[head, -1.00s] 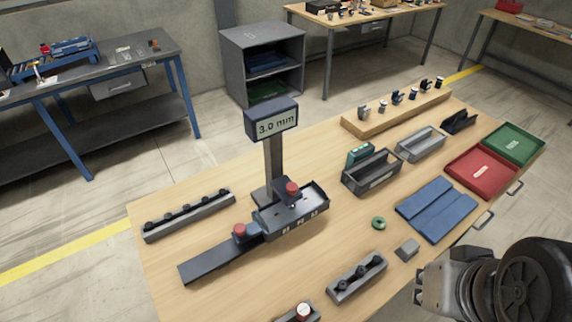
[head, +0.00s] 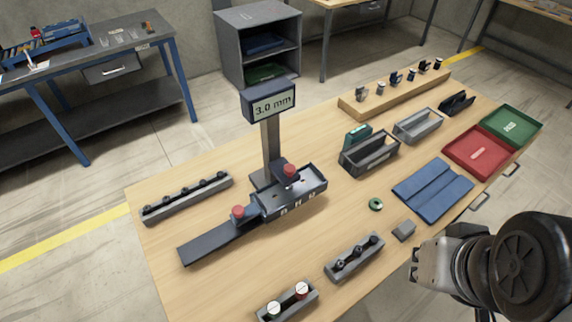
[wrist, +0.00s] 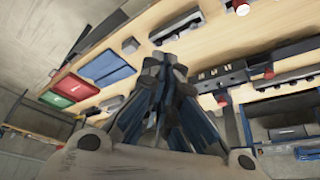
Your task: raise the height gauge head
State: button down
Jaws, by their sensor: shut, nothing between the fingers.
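The height gauge (head: 270,145) stands on the wooden bench, a dark column with a display (head: 272,103) reading 3.0 mm. Its head (head: 285,176), with a red knob (head: 289,170), sits low over the grey tray-like base (head: 300,197). A second red knob (head: 238,212) is on the dark slide (head: 213,240) to the left. In the head view my arm is at the lower right, well apart from the gauge, and the fingertips are not clearly seen. In the wrist view my gripper (wrist: 160,75) is shut and empty, its blue-grey fingers together.
Dark bins (head: 369,155), a blue mat (head: 433,190), a red tray (head: 461,168) and a green tray (head: 528,139) lie to the right. Holders (head: 355,256) and (head: 272,312) stand at the front. Bare wood separates them.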

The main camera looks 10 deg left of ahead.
aim_at(290, 167)
jog(key=c, duration=2.3)
grip_release()
